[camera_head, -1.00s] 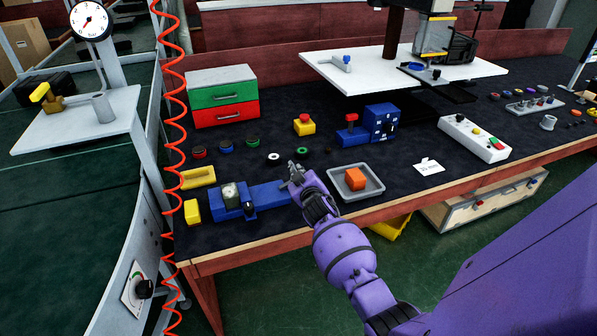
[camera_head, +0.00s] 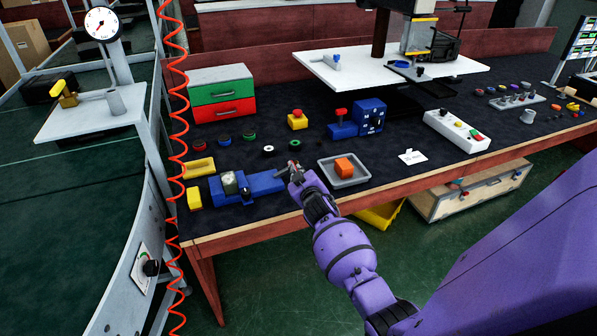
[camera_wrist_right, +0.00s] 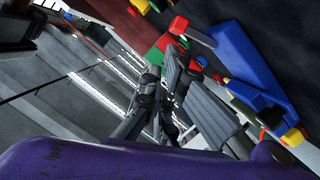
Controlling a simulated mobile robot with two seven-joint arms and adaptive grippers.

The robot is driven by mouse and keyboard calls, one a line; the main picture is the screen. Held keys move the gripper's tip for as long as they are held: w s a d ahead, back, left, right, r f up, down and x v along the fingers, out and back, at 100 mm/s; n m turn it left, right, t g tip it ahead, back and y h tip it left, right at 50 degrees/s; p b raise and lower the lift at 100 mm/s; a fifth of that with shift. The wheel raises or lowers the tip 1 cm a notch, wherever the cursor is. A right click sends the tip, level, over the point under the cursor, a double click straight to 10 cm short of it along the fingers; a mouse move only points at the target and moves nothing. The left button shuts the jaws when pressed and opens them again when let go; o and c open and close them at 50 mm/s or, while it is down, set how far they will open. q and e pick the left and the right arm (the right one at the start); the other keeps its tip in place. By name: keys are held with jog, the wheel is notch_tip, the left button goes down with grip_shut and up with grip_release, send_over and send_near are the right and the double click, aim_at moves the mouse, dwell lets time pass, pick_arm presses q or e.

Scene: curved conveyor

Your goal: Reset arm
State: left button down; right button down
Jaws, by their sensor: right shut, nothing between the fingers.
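My purple right arm reaches in from the lower right in the head view. Its right gripper (camera_head: 294,170) is shut and empty, over the front part of the bench, between the blue fixture (camera_head: 262,183) and the grey tray (camera_head: 344,172). The right wrist view also shows the gripper fingers (camera_wrist_right: 168,85), with a blue part at the right. An orange block (camera_head: 344,167) sits in the grey tray, apart from the gripper. My left gripper is in neither view.
The dark-topped bench (camera_head: 300,215) carries a green and red drawer box (camera_head: 222,93), a blue switch box (camera_head: 369,117) and a white button panel (camera_head: 457,131). A red coiled cord (camera_head: 172,120) hangs at the left. Yellow bin (camera_head: 380,214) and wooden case (camera_head: 470,190) are below.

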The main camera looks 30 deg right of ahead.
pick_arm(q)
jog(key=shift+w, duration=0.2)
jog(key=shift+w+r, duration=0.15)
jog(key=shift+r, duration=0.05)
pick_arm(e)
jog(key=s+a+f+g+y, duration=0.15)
jog(key=s+a+f, duration=0.25)
jog(key=s+a, duration=0.5)
jog(key=s+a+f+y, duration=0.3)
jog(key=s+a+f, duration=0.2)
jog(key=s+a, duration=0.45)
pick_arm(q)
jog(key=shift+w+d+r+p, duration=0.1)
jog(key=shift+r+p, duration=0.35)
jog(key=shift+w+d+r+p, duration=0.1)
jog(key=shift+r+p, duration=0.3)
jog(key=shift+p, duration=0.05)
pick_arm(e)
jog(key=s+a+f+g, duration=0.1)
jog(key=s+a+f, duration=0.1)
jog(key=s, duration=0.8)
jog(key=s+a+f+m+g+y, duration=0.1)
jog(key=s+a+f+g, duration=0.1)
jog(key=s, duration=0.8)
jog(key=s+a+f+m+g, duration=0.1)
jog(key=s+a+f, duration=0.1)
jog(key=s, duration=0.8)
jog(key=shift+a+f, duration=0.35)
jog(key=shift+f, duration=0.55)
jog(key=shift+g, duration=0.25)
